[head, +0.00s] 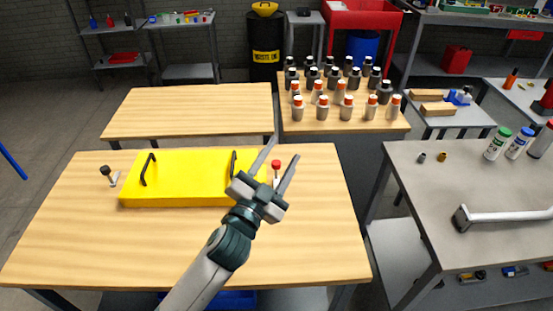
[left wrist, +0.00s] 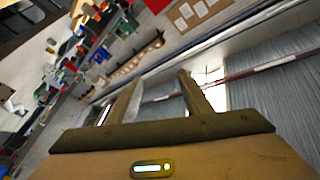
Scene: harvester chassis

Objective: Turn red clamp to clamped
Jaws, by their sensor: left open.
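The red clamp (head: 276,164) has a red knob on a pale body and stands on the wooden table at the right end of the yellow chassis panel (head: 185,190). My left gripper (head: 285,149) is open, with its fingers spread and pointing up the picture. In the head view the red knob shows between the two fingers; I cannot tell whether they touch it. The clamp's lower part is partly hidden by the gripper. In the left wrist view the open fingers (left wrist: 158,90) have nothing visible between them, and the clamp is not seen. My right gripper is not in view.
A black-knobbed clamp (head: 105,170) stands at the panel's left end. The panel has two black handles (head: 149,169). Several bottles (head: 345,106) stand on a table behind. A grey table (head: 450,190) is at right. The wooden table's front (head: 90,250) is clear.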

